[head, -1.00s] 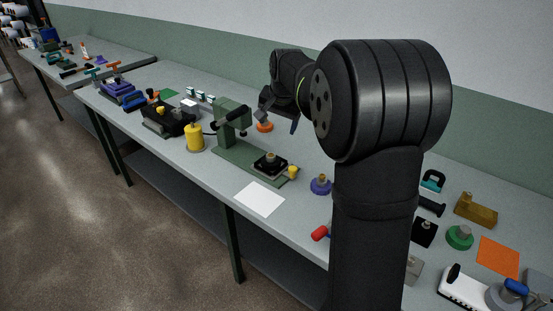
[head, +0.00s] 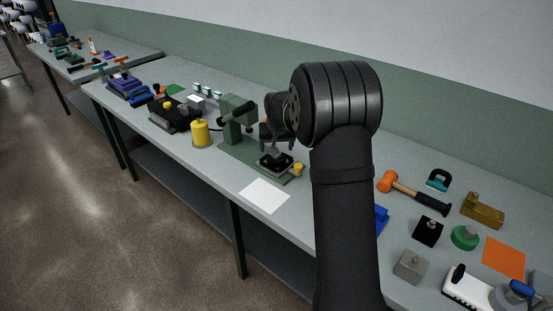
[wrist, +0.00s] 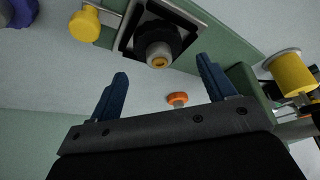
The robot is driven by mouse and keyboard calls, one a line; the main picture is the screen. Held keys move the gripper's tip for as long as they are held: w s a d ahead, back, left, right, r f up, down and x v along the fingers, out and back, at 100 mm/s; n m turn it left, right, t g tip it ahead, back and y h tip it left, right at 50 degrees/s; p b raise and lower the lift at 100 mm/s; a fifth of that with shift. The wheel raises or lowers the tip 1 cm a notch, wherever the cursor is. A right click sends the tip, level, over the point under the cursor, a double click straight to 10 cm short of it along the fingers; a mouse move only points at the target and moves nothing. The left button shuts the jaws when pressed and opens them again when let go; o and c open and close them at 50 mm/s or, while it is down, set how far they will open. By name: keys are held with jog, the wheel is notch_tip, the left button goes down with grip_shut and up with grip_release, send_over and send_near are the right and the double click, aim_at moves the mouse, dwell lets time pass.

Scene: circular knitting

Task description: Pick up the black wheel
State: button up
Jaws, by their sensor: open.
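A black wheel with a grey hub and orange centre (wrist: 158,42) sits on a dark square plate with a pale rim, on a green base. In the head view the wheel (head: 274,162) is small and partly hidden. My gripper (wrist: 163,78) shows two blue fingers spread apart with nothing between them. In the wrist view the wheel lies beyond the fingertips, roughly centred between them. In the head view my gripper (head: 277,142) is close above and behind the wheel. Whether it touches anything cannot be told.
A yellow knob (wrist: 85,24) sticks out beside the plate. The green machine post (head: 233,118) and a yellow cylinder (head: 200,133) stand to the left in the head view. A small orange piece (wrist: 177,99) lies on the bench. A white sheet (head: 264,195) lies in front.

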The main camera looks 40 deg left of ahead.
aim_at(276, 157)
jog(key=shift+w+x, duration=0.15)
jog(key=shift+x, duration=1.3)
jog(key=shift+w+x, duration=0.1)
jog(key=shift+x, duration=1.4)
jog(key=shift+a+r, duration=0.1)
jog(key=shift+c, duration=0.3)
jog(key=c, duration=0.9)
jog(key=shift+r, duration=0.2)
